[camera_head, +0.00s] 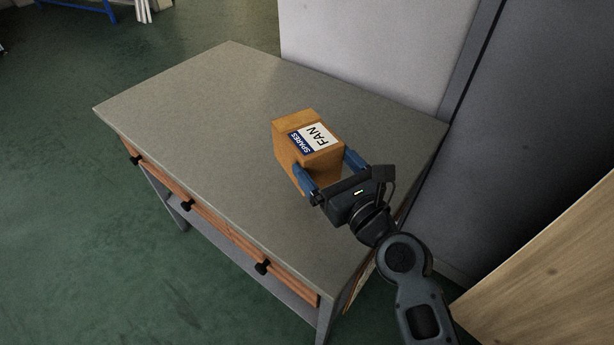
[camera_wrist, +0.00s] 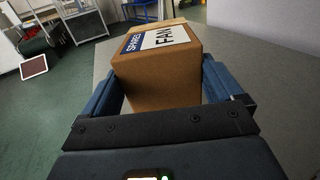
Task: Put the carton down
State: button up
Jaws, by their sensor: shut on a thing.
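The carton (camera_head: 292,151) is a small brown box with a blue and white label reading "SPARES FAN". It is over the grey top of the workbench (camera_head: 200,110), right of its middle. My gripper (camera_head: 327,170) is shut on the carton, with one blue finger on each side. In the wrist view the carton (camera_wrist: 158,75) sits upright between the two fingers (camera_wrist: 160,95). I cannot tell whether its underside touches the bench top.
The bench has wooden drawers with black knobs (camera_head: 188,204) along its front. A pale wall panel (camera_head: 375,55) stands behind it. A wooden surface (camera_head: 550,270) is at the lower right. The left part of the bench top is clear.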

aim_at(315, 176)
jog(key=a, duration=0.1)
jog(key=w+a+f, duration=0.1)
jog(key=a+f, duration=0.1)
jog(key=shift+w, duration=0.3)
jog(key=shift+f+b, duration=1.6)
jog(key=shift+f, duration=0.3)
jog(key=shift+f, duration=0.2)
jog(key=o, duration=1.3)
jog(key=shift+s+d+r, duration=0.1)
jog(key=shift+s, duration=0.1)
jog(key=b+v, duration=0.1)
jog(key=v, duration=1)
jog(key=shift+s+d, duration=0.1)
jog(key=shift+s, duration=0.25)
